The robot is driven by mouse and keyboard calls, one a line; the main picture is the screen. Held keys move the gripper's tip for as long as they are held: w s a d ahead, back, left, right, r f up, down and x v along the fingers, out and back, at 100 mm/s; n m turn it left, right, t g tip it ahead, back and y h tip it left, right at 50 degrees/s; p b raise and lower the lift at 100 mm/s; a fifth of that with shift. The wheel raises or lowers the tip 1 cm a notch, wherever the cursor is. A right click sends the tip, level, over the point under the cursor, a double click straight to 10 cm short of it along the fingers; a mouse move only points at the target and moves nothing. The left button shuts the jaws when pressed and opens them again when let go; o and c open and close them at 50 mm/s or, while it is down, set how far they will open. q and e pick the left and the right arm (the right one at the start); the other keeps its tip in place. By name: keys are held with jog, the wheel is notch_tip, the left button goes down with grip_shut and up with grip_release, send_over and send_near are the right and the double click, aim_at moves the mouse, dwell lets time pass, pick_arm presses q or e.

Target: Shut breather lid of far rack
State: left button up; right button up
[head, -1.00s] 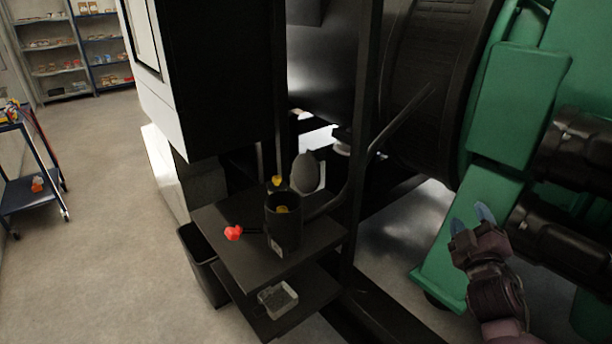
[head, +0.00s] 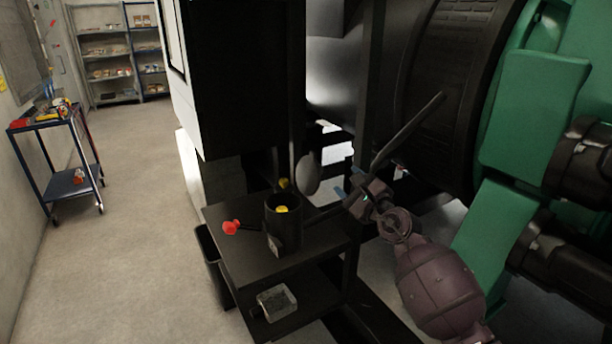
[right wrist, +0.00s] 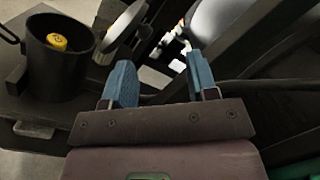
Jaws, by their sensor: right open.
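A black rack (head: 240,262) carries a black round breather pot (head: 283,228) with a yellow cap (head: 282,209) inside its open mouth. A grey oval lid (head: 308,175) stands raised at the pot's rear right, so the pot is uncovered. In the right wrist view the pot (right wrist: 60,72) is at left, with the tilted grey lid (right wrist: 122,24) beside it. My right gripper (head: 348,182) is open and empty, to the right of the lid and apart from it. Its blue fingers (right wrist: 162,82) point toward the rack area. My left gripper is out of view.
A red knob (head: 231,227) sticks out left of the pot. A clear box (head: 276,303) lies on the lower shelf. A dark bar (head: 408,132) slants above my right gripper, near a black post (head: 369,100). The green genset (head: 530,110) is at right.

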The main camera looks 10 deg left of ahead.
aim_at(322, 171)
jog(key=w+a+n+b, duration=0.1)
jog(key=w+a+n, duration=0.1)
jog(key=w, duration=0.1)
jog(key=w+a+f+n+b, duration=0.1)
jog(key=w+a+n, duration=0.1)
jog(key=w+a+f+n+g+b, duration=0.1)
jog(key=w+a+b, duration=0.1)
jog(key=w, duration=0.1)
jog(key=shift+w+a+f+n, duration=0.2)
jog(key=shift+w+a+n, duration=0.1)
jog(key=shift+a+n, duration=0.1)
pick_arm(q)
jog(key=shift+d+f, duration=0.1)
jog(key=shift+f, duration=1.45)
pick_arm(e)
jog(key=shift+w+r, duration=0.1)
jog(key=shift+r, duration=0.05)
